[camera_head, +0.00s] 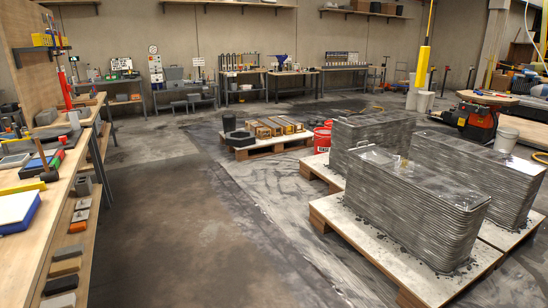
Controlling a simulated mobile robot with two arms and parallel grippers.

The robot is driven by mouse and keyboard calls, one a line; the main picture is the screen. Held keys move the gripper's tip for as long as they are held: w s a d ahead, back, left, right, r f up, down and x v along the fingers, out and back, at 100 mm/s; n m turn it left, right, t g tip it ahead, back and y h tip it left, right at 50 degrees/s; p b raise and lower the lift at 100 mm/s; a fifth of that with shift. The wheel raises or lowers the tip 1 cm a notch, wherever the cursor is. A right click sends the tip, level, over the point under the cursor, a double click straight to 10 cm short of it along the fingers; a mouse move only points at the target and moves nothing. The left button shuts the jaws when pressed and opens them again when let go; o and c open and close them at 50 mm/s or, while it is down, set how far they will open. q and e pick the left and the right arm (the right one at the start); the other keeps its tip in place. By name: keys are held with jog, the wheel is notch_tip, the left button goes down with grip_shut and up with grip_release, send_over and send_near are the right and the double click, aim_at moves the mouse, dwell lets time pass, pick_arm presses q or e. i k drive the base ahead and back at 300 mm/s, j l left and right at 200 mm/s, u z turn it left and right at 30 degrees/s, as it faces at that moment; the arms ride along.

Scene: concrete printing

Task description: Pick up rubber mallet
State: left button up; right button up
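What looks like the rubber mallet (42,157) is on the workbench at the left edge of the head view. Neither of my grippers is in view.
The long wooden workbench (14,262) runs along the left, with a blue-and-white block (17,211) and several tools. Sample blocks fill its lower shelf. The concrete floor (170,225) beside it is clear. Printed grey concrete walls (415,205) stand on pallets at right.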

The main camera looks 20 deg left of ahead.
aim_at(48, 176)
jog(key=i+j+u, duration=0.4)
jog(key=i+u, duration=0.85)
jog(key=i, duration=0.15)
jog(key=i+l+u, duration=0.1)
jog(key=i+u, duration=0.6)
jog(key=i+l+u, duration=0.25)
jog(key=i, duration=0.3)
jog(key=i+l+u, duration=0.1)
jog(key=i+u, duration=0.2)
jog(key=i, duration=0.1)
